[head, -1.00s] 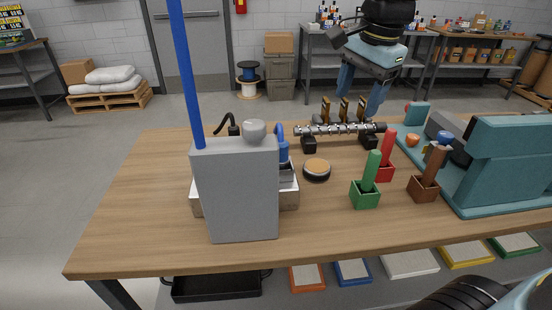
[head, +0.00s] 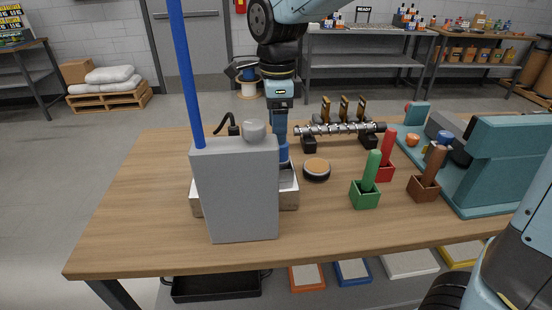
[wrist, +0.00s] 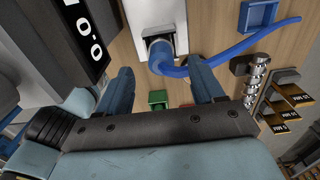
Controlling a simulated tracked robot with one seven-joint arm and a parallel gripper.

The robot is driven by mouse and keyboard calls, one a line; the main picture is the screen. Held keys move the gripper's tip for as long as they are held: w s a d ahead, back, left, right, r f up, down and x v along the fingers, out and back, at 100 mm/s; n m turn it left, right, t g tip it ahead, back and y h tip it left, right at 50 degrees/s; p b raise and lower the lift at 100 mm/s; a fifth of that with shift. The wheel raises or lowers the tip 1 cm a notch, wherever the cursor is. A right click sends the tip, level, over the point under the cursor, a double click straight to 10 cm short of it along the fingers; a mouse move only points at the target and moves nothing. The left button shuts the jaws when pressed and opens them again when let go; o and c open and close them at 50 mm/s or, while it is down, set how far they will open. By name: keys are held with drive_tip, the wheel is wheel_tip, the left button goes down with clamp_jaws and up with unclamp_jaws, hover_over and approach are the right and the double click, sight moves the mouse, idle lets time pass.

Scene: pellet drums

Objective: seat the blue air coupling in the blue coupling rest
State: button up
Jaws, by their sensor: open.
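The blue air coupling (wrist: 158,49) stands in a dark socket on a pale box, with its blue hose curving right in the wrist view. My gripper (wrist: 161,66) is open, with one finger on each side of the coupling and a gap on both sides. In the head view my gripper (head: 280,158) points down behind the grey cabinet, and its fingers hide most of the coupling. A blue square holder (wrist: 258,14), apparently the coupling rest, sits on the table at the upper right of the wrist view; I cannot make it out in the head view.
The grey cabinet (head: 238,195) stands close beside my gripper. The table's left side is clear.

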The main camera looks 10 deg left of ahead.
sight(281, 153)
wheel_tip(281, 153, down, 3)
drive_tip(key=shift+r, duration=0.2)
drive_tip(key=shift+d+f, duration=0.2)
drive_tip(key=shift+f, duration=1.1)
drive_tip(key=shift+d+f, duration=0.2)
drive_tip(key=shift+f, duration=1.1)
drive_tip(key=shift+c, duration=0.4)
drive_tip(key=c, duration=1.1)
